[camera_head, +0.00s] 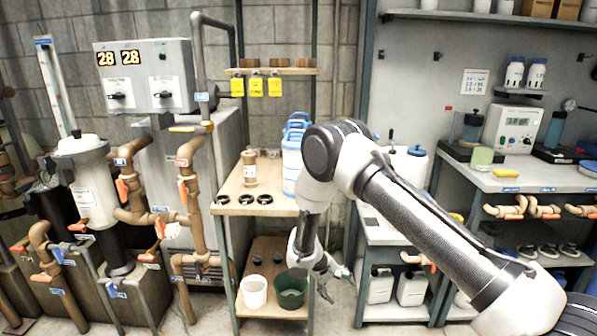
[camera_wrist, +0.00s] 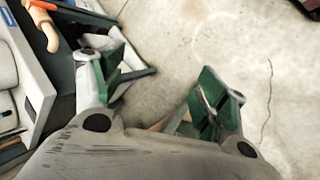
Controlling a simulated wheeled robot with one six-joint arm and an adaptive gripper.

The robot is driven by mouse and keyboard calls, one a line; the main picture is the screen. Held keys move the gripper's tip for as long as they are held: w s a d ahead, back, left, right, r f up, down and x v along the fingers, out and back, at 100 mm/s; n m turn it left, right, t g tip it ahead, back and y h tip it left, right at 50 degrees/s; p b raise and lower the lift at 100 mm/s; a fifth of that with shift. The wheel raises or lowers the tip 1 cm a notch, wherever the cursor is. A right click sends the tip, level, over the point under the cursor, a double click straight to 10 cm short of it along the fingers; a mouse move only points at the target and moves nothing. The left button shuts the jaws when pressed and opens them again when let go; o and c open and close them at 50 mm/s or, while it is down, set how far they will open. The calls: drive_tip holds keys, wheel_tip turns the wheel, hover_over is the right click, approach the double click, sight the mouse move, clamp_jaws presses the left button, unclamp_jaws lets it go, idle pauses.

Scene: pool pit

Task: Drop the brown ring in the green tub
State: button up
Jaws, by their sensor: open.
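The green tub (camera_head: 291,291) stands on the low wooden shelf of the bench, right of a white tub. Several small brown ring-like pieces (camera_head: 278,62) sit on the high wooden shelf; I cannot tell which is the brown ring. My gripper (camera_head: 334,281) hangs low, to the right of the green tub and apart from it. In the wrist view my gripper (camera_wrist: 176,88) has its green-padded fingers spread, with concrete floor between them. A tan sliver shows beside the right finger's base; I cannot tell what it is. The tub's inside is mostly hidden.
The white tub (camera_head: 254,291) stands beside the green one. Black rings (camera_head: 243,199), a brown jar (camera_head: 249,168) and a blue-and-white container (camera_head: 293,160) stand on the bench top. Pipes (camera_head: 190,190) crowd the left. A grey workbench (camera_head: 520,178) stands at the right.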

drive_tip(key=s+d+r+g+y, duration=0.1)
drive_tip(key=s+d+r, duration=0.25)
drive_tip(key=r, duration=0.55)
drive_tip(key=s+d+r+g, duration=0.1)
drive_tip(key=s+d+r, duration=0.25)
drive_tip(key=r, duration=0.55)
drive_tip(key=s+d+r+g+y, duration=0.1)
drive_tip(key=s+d+r, duration=0.2)
drive_tip(key=d+r, duration=0.35)
drive_tip(key=s+d+r+m+t+y, duration=0.2)
drive_tip(key=s+d+r+t, duration=0.1)
drive_tip(key=s+r, duration=0.8)
drive_tip(key=s+d+r+m+t+y, duration=0.2)
drive_tip(key=s+d+r, duration=0.4)
drive_tip(key=s+r, duration=0.5)
wheel_tip(320, 180, up, 3)
drive_tip(key=shift+s+d+f+m+t, duration=0.15)
drive_tip(key=shift+s+d+m+t, duration=0.15)
drive_tip(key=shift+m+t, duration=0.35)
